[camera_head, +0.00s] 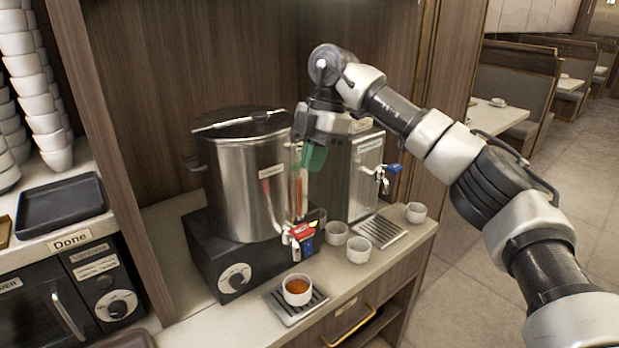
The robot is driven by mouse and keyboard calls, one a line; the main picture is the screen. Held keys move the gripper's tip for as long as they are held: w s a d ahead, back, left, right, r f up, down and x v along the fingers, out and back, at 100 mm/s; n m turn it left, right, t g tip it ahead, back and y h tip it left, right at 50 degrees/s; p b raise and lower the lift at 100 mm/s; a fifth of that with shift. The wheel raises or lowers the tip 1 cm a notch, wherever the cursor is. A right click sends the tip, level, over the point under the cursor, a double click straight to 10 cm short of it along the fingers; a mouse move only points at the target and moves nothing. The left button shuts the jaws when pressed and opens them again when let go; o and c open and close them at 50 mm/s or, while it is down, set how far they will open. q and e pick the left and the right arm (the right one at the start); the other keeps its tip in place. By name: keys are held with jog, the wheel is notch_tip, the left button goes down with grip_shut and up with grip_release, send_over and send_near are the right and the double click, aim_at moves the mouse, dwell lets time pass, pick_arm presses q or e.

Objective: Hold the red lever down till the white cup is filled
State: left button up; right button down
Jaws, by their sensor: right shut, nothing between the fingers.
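The red lever (301,232) sits on the tap at the lower front of a large steel urn (243,190). The white cup (297,297) stands upright on a slotted drip tray (283,314) below that tap, with amber-brown liquid (297,286) in it a little below the rim. I cannot make out a stream from the tap. My right gripper (312,158), with green fingers, is shut and empty. It hangs above the red lever, apart from it, in front of the urn's right side. My left gripper is not in view.
A second steel dispenser (366,165) with a blue lever (394,168) stands to the right, with its own drip tray (380,232). White cups (336,233) stand between the trays, and another (416,212) near the right edge. Stacked cups (45,110) and a dark tray (60,202) are at left.

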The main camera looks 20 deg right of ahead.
jog(key=p, duration=0.2)
send_near(300, 231)
jog(key=shift+s+a+r, duration=0.1)
jog(key=shift+s+a, duration=0.05)
jog(key=shift+a, duration=0.45)
jog(key=x, duration=0.1)
jog(key=p+x, duration=0.1)
jog(key=x, duration=0.3)
jog(key=shift+d+f, duration=0.3)
jog(key=shift+f, duration=0.05)
jog(key=shift+f+p, duration=0.4)
jog(key=shift+f, duration=0.3)
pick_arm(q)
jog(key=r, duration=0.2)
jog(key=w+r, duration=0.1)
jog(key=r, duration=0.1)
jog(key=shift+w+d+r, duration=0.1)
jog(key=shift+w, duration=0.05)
